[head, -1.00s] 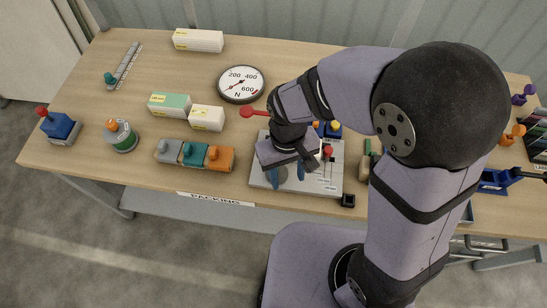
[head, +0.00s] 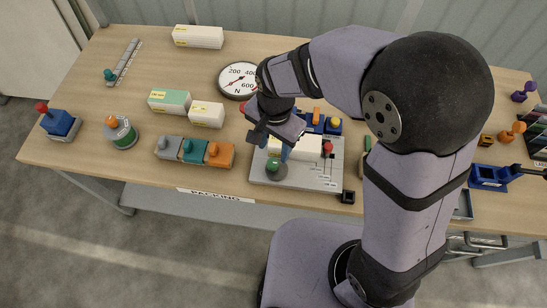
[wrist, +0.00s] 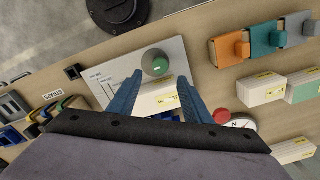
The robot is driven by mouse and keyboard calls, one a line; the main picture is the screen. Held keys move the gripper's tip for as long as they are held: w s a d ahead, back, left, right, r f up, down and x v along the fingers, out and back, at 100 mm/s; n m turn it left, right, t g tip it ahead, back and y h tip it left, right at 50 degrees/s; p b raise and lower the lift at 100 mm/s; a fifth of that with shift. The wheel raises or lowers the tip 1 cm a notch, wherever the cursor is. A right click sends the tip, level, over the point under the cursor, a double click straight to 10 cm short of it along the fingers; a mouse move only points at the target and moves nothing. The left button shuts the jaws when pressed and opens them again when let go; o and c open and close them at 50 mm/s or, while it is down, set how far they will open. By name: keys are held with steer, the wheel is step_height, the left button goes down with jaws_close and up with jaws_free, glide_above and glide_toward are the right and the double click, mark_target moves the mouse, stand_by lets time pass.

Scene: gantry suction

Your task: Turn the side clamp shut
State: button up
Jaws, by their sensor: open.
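My gripper (head: 275,148) is open, with blue fingers, above a light grey plate (head: 305,181) on the table. In the wrist view its fingertips (wrist: 156,80) stand apart, with nothing gripped. A blue fixture with a dark lever (head: 490,178) is at the right. I cannot tell which part is the side clamp.
A dial (head: 240,80) stands behind my gripper. Grey, teal and orange blocks (head: 195,151) are left of the plate, with white boxes (head: 206,115) behind them. A small black square (head: 348,197) is near the front edge.

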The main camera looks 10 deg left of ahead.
mark_target(274, 162)
steer(key=shift+f+p, duration=0.65)
steer(key=shift+f, duration=3)
steer(key=c, duration=1.1)
